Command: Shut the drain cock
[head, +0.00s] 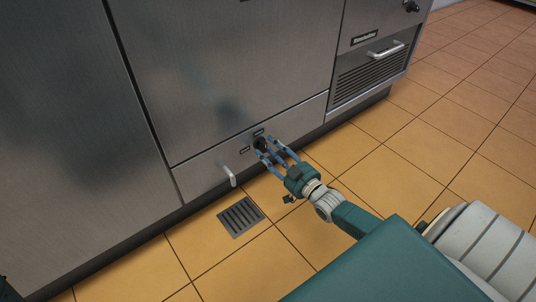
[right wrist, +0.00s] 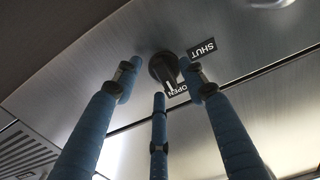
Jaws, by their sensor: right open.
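The drain cock is a round black knob (head: 260,143) low on the steel front panel; it also shows in the right wrist view (right wrist: 163,67). A white line on the knob points toward the OPEN label (right wrist: 178,92). The SHUT label (right wrist: 202,48) sits on the other side of the knob. My right gripper (head: 268,149) is open, with its blue fingers spread around the knob's front. In the right wrist view its fingertips (right wrist: 159,84) lie around the knob; I cannot tell whether they touch it. My left gripper is not in view.
A pale bent spout (head: 229,176) sticks out of the panel left of the knob, above a floor drain grate (head: 240,217). A vented panel with a bar handle (head: 386,50) is at the right. The tiled floor (head: 430,150) is clear there.

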